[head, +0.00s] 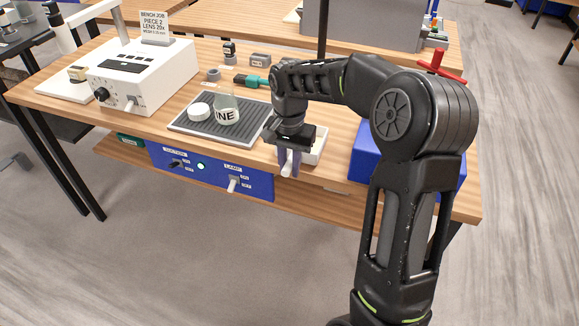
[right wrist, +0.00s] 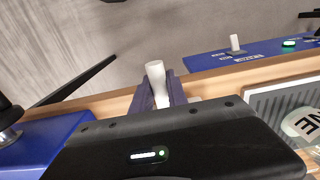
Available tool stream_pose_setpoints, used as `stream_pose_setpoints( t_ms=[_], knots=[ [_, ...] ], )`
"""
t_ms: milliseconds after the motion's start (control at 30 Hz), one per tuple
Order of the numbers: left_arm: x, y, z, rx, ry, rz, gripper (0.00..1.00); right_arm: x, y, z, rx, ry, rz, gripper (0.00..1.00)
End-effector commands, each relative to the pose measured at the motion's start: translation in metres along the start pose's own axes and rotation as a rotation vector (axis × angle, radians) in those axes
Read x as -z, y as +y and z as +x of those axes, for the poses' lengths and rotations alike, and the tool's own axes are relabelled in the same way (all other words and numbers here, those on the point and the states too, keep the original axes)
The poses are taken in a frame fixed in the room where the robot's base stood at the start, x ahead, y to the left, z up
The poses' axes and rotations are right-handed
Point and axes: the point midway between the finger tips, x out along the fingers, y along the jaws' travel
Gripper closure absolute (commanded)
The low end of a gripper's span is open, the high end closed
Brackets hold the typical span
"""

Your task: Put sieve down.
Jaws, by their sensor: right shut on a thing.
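My right gripper (head: 290,163) is over the front edge of the wooden bench, pointing down. It is shut on a pale handle, which I take to be the sieve's (head: 287,168). In the right wrist view the white handle (right wrist: 156,82) sticks out between the two dark fingers (right wrist: 160,96). The rest of the sieve is mostly hidden by the gripper. A white box-like thing (head: 317,147) shows just right of the gripper; I cannot tell whether it is part of the sieve or stands on the bench. My left gripper is not in view.
A grey ribbed mat (head: 185,124) left of the gripper bears a clear labelled jar (head: 226,108) and a round white lid or dish (head: 199,110). A blue box (head: 365,150) stands to the right. A white instrument (head: 150,75) is at the left. A blue switch panel (head: 210,175) hangs below the edge.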

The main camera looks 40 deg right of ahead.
Motion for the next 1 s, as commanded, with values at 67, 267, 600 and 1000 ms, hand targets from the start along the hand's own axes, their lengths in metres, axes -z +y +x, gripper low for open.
stream_pose_setpoints(
  t_ms=[67, 267, 600, 1000],
  knots=[
    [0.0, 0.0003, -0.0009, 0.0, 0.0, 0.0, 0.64, -0.0002, -0.0001, 0.0064, 0.0, 0.0, -0.001, 1.0],
    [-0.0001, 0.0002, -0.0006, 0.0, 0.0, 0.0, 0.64, 0.0001, -0.0004, 0.0075, 0.001, 0.001, -0.001, 1.0],
    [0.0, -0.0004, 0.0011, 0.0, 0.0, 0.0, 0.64, -0.0001, -0.0003, 0.0102, 0.001, 0.0, -0.001, 0.69],
    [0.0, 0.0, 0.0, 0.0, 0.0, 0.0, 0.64, 0.0, -0.0003, 0.0085, 0.001, 0.001, 0.0, 0.59]
  ],
)
